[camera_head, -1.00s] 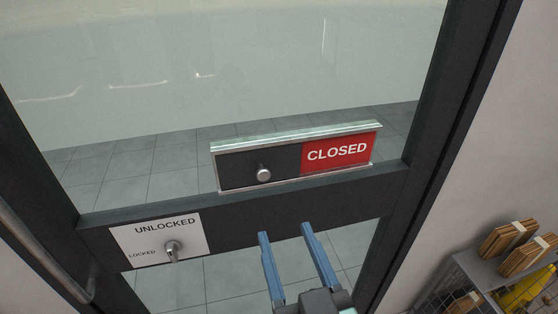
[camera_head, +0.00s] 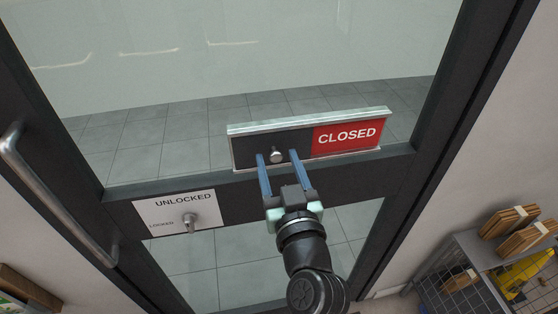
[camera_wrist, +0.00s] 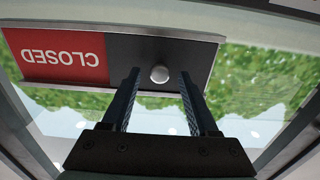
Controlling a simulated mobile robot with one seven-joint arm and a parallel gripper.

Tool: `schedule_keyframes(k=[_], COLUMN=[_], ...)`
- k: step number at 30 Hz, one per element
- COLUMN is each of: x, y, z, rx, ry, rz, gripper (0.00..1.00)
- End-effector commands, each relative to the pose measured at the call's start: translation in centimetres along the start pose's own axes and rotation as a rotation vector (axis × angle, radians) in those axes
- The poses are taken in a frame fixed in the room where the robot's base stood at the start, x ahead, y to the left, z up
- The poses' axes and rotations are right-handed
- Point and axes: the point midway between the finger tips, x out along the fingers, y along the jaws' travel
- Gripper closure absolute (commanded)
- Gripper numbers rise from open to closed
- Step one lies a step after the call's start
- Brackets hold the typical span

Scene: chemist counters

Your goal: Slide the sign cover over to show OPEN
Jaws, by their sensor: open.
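The sign (camera_head: 311,120) is a framed strip on the glass door. Its right half shows a red CLOSED panel (camera_head: 346,136). Its left half is hidden by a dark cover (camera_head: 243,153) with a round silver knob (camera_head: 277,156). My gripper (camera_head: 278,156) is open, with its blue fingers pointing up at the cover, one on each side of the knob. In the wrist view the knob (camera_wrist: 159,74) shows between the two finger tips, with clear gaps at both sides. Whether the fingers touch the cover cannot be told.
Below the sign is a dark door rail with an UNLOCKED/LOCKED plate (camera_head: 180,212) and its turn knob (camera_head: 190,221). A metal door handle (camera_head: 58,196) is at the left. A shelf (camera_head: 470,262) with wooden blocks and a yellow item stands at the lower right.

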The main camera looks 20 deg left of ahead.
Motion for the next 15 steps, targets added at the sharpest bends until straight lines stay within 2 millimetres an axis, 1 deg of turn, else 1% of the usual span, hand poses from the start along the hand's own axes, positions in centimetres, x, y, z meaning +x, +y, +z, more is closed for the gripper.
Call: schedule_keyframes(k=[3,4,13,14,15], x=[-0.02,-0.02,-0.05,-0.05,-0.05], y=[0.01,0.01,0.03,0.03,0.03], z=[0.01,0.01,0.01,0.02,0.02], rx=[0.000,0.000,0.000,0.000,0.000], ry=[0.000,0.000,0.000,0.000,0.000], rz=[0.000,0.000,0.001,0.001,0.001], gripper=[0.40,0.43,0.97,1.00,1.00])
